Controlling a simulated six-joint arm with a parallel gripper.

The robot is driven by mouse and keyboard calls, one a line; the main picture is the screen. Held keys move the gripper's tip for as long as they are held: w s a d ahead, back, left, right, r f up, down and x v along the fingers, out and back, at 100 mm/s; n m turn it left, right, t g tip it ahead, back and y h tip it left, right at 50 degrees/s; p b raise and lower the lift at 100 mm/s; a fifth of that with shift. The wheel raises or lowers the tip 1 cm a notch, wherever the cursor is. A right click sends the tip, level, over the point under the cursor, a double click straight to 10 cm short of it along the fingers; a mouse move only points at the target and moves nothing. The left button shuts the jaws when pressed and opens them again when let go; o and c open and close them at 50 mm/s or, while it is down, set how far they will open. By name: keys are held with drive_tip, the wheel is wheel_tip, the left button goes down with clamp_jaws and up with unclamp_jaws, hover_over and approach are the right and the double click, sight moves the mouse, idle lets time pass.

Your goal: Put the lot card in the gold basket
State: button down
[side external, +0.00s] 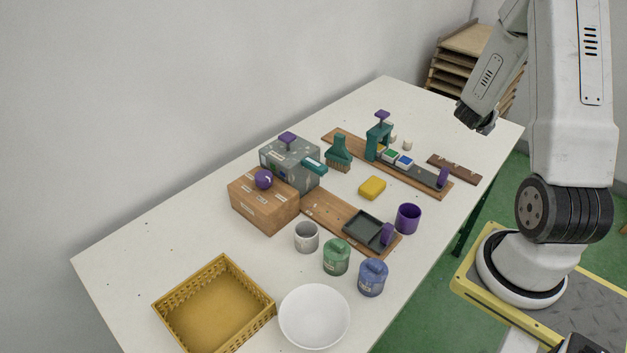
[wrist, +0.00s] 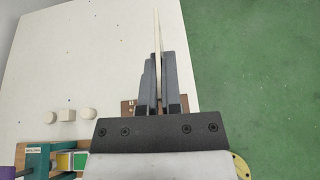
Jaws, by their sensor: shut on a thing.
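The gold basket (side external: 215,306) is at the near left of the white table in the side view, upright and empty. My gripper (side external: 487,127) is at the far right end of the table, above its edge and well away from the basket. In the wrist view my gripper (wrist: 160,58) is shut on a thin, pale card (wrist: 157,32), which I take for the lot card. The card shows edge-on and sticks out beyond the fingertips. Its printed face is not visible, and I cannot make it out in the side view.
A white bowl (side external: 314,317) stands right of the basket. Green (side external: 336,257) and blue (side external: 372,278) jars, a grey cup (side external: 306,237) and a wooden box (side external: 264,203) stand behind. The left rear surface is clear.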

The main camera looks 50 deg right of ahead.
drive_tip(key=w+a+r+n+t+y, duration=0.15)
drive_tip(key=w+a+n+t, duration=0.3)
drive_tip(key=w+a, duration=0.95)
drive_tip(key=w+a+n+t+y, duration=0.15)
drive_tip(key=w+a, duration=0.25)
drive_tip(key=a, duration=0.5)
drive_tip(key=w+a+n+t+y, duration=0.1)
drive_tip(key=w+a+n+t, duration=0.25)
drive_tip(key=a, duration=0.65)
drive_tip(key=s+a+n+t+y, duration=0.2)
drive_tip(key=a+n+t+y, duration=0.15)
drive_tip(key=a, duration=1.55)
drive_tip(key=s+a+f+n+y, duration=0.2)
drive_tip(key=s+a, duration=0.3)
drive_tip(key=a, duration=0.3)
drive_tip(key=s+a+f+n+t+y, duration=0.1)
drive_tip(key=s+a+f+n+y, duration=0.1)
drive_tip(key=s+a, duration=0.4)
drive_tip(key=shift+a+n+y, duration=0.7)
drive_tip(key=shift+a+y, duration=0.35)
drive_tip(key=shift+a, duration=0.25)
